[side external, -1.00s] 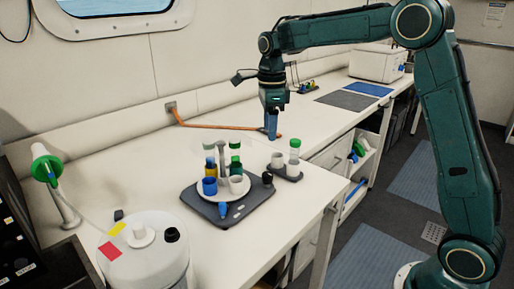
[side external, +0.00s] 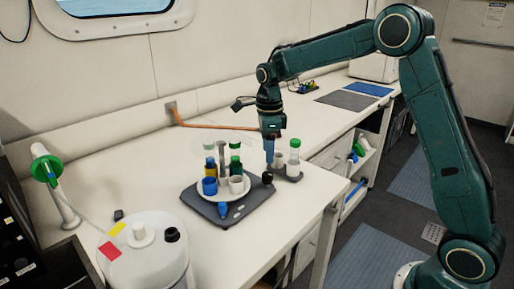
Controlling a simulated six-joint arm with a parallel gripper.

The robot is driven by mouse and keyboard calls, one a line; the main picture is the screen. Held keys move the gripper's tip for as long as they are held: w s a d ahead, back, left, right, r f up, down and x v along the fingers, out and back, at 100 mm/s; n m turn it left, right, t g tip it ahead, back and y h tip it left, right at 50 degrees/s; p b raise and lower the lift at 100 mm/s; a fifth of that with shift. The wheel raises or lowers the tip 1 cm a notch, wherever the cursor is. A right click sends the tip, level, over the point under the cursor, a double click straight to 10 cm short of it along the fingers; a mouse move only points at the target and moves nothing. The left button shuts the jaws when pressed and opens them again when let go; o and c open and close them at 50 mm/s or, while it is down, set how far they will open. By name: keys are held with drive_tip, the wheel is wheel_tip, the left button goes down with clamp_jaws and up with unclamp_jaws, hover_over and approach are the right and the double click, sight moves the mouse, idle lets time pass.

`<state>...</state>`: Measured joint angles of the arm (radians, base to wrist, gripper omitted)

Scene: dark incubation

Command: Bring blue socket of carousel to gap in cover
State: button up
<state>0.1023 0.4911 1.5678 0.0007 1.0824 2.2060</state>
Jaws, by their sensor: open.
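The carousel is a pale round disc (side external: 217,197) on a dark grey base (side external: 241,211) on the bench. A blue socket (side external: 209,186) stands at its front left, beside a pale grey socket (side external: 236,184). Green-capped tubes (side external: 235,157) stand farther back around a grey centre post (side external: 223,158). A blue piece (side external: 223,210) lies at the base's front. A black knob (side external: 267,178) is at the base's right corner. My gripper (side external: 269,163) points down, just above the knob in the picture, open and apparently empty.
A white round vessel (side external: 143,259) stands at front left. An orange cable (side external: 205,126) runs along the wall. The bench's right front is clear.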

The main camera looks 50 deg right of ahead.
sight(268, 174)
drive_tip(key=shift+f, duration=3.6)
drive_tip(key=c, duration=1)
